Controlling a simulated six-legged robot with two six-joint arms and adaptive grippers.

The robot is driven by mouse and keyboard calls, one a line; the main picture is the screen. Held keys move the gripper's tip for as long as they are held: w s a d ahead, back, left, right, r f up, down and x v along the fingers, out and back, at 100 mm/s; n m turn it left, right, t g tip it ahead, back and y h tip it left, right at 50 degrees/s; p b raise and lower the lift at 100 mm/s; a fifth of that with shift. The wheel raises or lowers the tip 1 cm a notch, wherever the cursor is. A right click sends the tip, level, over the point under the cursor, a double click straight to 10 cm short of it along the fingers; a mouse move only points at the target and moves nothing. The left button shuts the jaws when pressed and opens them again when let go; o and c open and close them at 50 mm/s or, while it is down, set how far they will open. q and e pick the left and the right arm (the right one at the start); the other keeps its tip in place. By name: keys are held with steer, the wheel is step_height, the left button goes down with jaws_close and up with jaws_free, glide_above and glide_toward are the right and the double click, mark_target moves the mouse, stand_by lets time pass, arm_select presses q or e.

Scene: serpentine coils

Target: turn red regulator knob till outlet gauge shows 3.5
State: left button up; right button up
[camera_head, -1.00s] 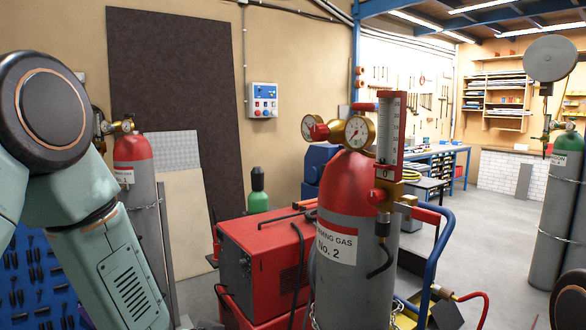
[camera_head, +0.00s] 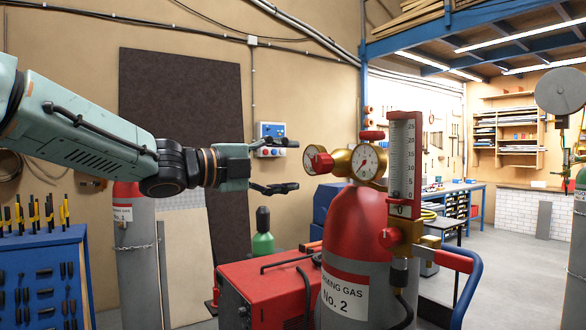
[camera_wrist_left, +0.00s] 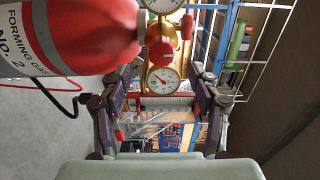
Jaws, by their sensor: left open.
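The red regulator knob (camera_head: 325,162) sits on the brass regulator atop the red-shouldered gas cylinder (camera_head: 350,220). One gauge (camera_head: 310,160) is seen nearly edge-on beside it; another gauge (camera_head: 368,162) faces the view. Their readings are too small to tell, and I cannot tell which is the outlet gauge. My left gripper (camera_head: 290,165) is open and empty, just left of the knob and pointing at it. In the left wrist view the knob (camera_wrist_left: 160,48) and a gauge (camera_wrist_left: 163,80) show ahead between the fingers, apart from them. My right gripper is out of view.
A flowmeter (camera_head: 403,160) stands upright right of the regulator. A red welding machine (camera_head: 262,285) and a green-topped bottle (camera_head: 263,240) are below my left gripper. A blue trolley handle (camera_head: 466,290) is at right. A chained cylinder (camera_head: 138,260) stands at left.

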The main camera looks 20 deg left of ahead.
mark_target(317, 163)
arm_select(q)
steer(key=p+x, duration=0.1)
steer(key=x, duration=0.7)
steer(key=shift+w+d, duration=0.1)
steer(key=shift+d, duration=0.25)
steer(key=shift+s+a+r, duration=0.2)
steer(key=shift+s+a, duration=0.25)
steer(key=shift+c, duration=0.3)
steer(key=shift+w+d+f, duration=0.2)
steer(key=shift+w+d, duration=0.15)
steer(key=shift+w, duration=0.15)
steer(key=c, duration=0.6)
steer(key=shift+s+f, duration=0.1)
jaws_close()
